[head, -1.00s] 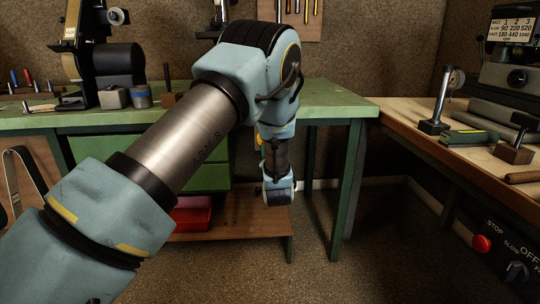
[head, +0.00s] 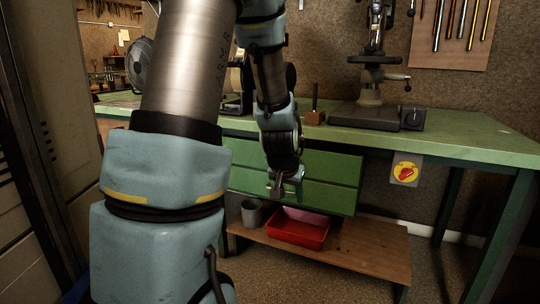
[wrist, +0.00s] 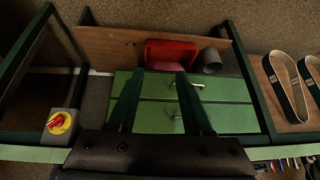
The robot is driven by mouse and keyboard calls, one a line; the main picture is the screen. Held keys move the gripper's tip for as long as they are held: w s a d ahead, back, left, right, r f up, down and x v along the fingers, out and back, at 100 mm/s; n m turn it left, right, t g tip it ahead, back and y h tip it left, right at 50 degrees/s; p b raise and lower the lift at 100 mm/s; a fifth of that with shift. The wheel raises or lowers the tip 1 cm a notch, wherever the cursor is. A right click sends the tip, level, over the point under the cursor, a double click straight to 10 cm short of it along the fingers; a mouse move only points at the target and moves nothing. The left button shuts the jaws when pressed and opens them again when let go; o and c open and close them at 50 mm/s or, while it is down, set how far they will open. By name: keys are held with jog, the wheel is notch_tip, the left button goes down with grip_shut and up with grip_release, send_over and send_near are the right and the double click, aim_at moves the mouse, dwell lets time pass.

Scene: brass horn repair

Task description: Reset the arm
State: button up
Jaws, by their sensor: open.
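My gripper (head: 285,188) hangs from my arm in front of the green bench's drawers in the head view, pointing downward. In the wrist view its two dark fingers (wrist: 160,95) stand wide apart with nothing between them. The green drawers (wrist: 225,115) lie beyond the fingers, and they also show in the head view (head: 335,180). I cannot tell the exact gap between the fingertips and the drawer fronts.
The green bench (head: 455,143) carries a drill press (head: 372,85). A red bin (head: 297,232) and a grey cup (head: 251,213) sit on the low wooden shelf (head: 365,255). A red-and-yellow switch (head: 405,171) hangs under the benchtop. A grey cabinet (head: 30,130) stands close at left.

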jog(key=s+a+r+n+g+y+p, duration=0.1)
jog(key=s+a+r+n+g+y, duration=0.2)
jog(key=s+a, duration=1.1)
notch_tip(320, 180, up, 14)
jog(key=d+g+h+p, duration=0.1)
jog(key=p, duration=1.3)
jog(key=shift+s+d+f+n, duration=0.15)
jog(key=shift+s+d+n, duration=0.1)
jog(key=shift+d+n, duration=0.1)
